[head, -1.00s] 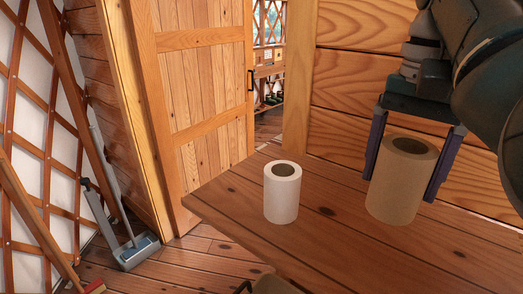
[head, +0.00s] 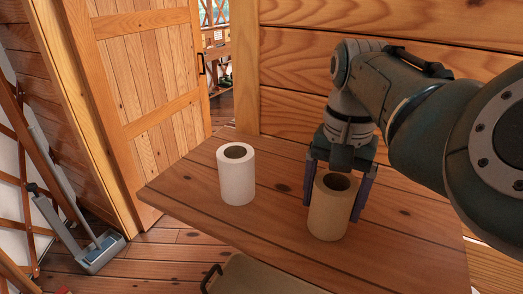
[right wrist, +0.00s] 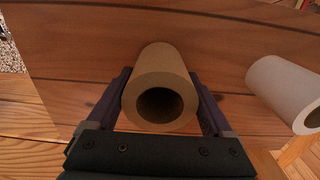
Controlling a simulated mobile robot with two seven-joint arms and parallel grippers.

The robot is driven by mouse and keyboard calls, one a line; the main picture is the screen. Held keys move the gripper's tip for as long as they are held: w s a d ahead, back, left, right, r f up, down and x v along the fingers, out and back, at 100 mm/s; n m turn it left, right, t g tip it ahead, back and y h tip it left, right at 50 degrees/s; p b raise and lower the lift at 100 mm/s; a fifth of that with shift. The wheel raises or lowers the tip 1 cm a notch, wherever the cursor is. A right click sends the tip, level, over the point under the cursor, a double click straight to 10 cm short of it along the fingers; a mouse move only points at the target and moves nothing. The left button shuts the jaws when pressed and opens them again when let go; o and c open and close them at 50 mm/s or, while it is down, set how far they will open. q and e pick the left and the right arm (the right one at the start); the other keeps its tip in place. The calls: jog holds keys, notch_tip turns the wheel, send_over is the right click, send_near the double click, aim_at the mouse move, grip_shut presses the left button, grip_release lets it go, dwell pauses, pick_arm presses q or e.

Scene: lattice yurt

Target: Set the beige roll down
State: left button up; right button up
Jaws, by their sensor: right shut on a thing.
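The beige roll (head: 327,215) is upright at the wooden table (head: 390,258), between the fingers of my right gripper (head: 337,196). The fingers are shut on its two sides. In the right wrist view the beige roll (right wrist: 161,80) shows end-on with its dark hollow core, between the fingers of my right gripper (right wrist: 162,108). Its base looks at or very near the tabletop; I cannot tell if it touches. A white roll (head: 236,177) stands upright on the table to the left, apart from it. It also shows in the right wrist view (right wrist: 284,92). My left gripper is not in view.
A wooden door (head: 150,90) stands behind the table to the left. A dustpan (head: 100,252) with a long handle is on the floor at left. A plank wall (head: 400,40) rises behind the table. The tabletop between the rolls is clear.

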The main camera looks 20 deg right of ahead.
jog(key=o, duration=1.2)
jog(key=shift+f, duration=0.1)
jog(key=shift+c, duration=0.2)
jog(key=shift+r, duration=0.3)
notch_tip(320, 180, up, 12)
jog(key=shift+f, duration=0.1)
